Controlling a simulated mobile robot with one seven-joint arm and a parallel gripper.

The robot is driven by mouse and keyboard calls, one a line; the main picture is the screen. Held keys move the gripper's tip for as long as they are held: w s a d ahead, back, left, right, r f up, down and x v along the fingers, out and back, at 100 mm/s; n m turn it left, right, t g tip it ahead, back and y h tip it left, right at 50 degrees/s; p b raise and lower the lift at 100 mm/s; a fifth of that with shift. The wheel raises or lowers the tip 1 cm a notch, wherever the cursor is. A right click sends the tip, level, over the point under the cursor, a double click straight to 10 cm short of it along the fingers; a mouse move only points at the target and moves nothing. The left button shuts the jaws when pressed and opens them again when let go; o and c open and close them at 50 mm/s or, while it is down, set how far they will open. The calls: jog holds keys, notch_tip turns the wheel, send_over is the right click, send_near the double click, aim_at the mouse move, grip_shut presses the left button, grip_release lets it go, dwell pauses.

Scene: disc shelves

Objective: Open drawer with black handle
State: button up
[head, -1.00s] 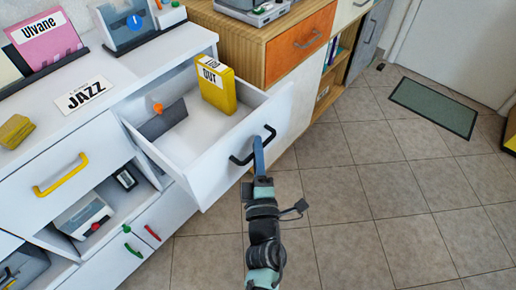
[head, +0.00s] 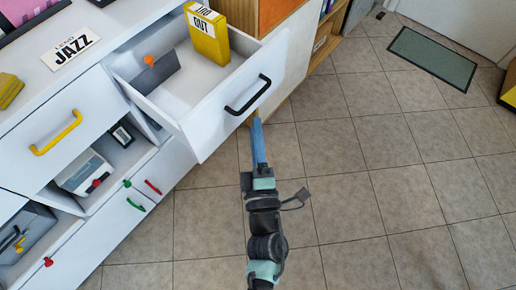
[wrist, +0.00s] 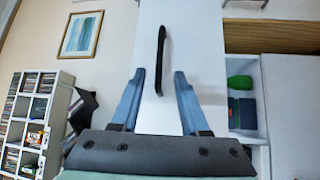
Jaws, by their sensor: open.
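The white drawer (head: 222,112) with the black handle (head: 248,95) stands pulled well out of the white cabinet in the head view. Inside it are a yellow box (head: 207,35) and a dark grey divider with an orange knob (head: 154,70). My gripper (head: 257,124) is just below and in front of the handle. In the wrist view my gripper (wrist: 160,78) has its two blue fingers apart, and the black handle (wrist: 160,60) lies ahead between their lines, with nothing gripped. The drawer front fills the middle of that view.
A closed-looking drawer with a yellow handle (head: 56,133) is at the left. Below it are an open compartment with devices and doors with green (head: 135,203) and red handles. Tiled floor (head: 350,180) is free to the right, with a green mat (head: 433,57) farther off.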

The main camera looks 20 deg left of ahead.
jog(key=shift+v, duration=2.3)
jog(key=w+d+r+m+t+h, duration=0.25)
jog(key=w+r+m, duration=0.2)
jog(key=r, duration=0.65)
jog(key=w+d+r+m+t+h, duration=0.25)
jog(key=r+m, duration=0.25)
jog(key=r, duration=0.7)
jog(key=w+d+r+m+t+h, duration=0.2)
jog(key=w+d+r+m+h, duration=0.15)
jog(key=r, duration=0.75)
jog(key=s+r+m+t, duration=0.1)
jog(key=s+r+m, duration=0.2)
jog(key=r, duration=0.5)
jog(key=s+r+m+t+p, duration=0.1)
jog(key=s+r+m, duration=0.25)
jog(key=r, duration=0.45)
jog(key=s+r+m+t, duration=0.15)
jog(key=s+r, duration=0.25)
jog(key=r, duration=0.4)
notch_tip(320, 180, up, 22)
jog(key=p, duration=2.2)
jog(key=shift+w+d+f+g, duration=0.2)
jog(key=shift+w+g, duration=0.1)
jog(key=shift+g, duration=0.15)
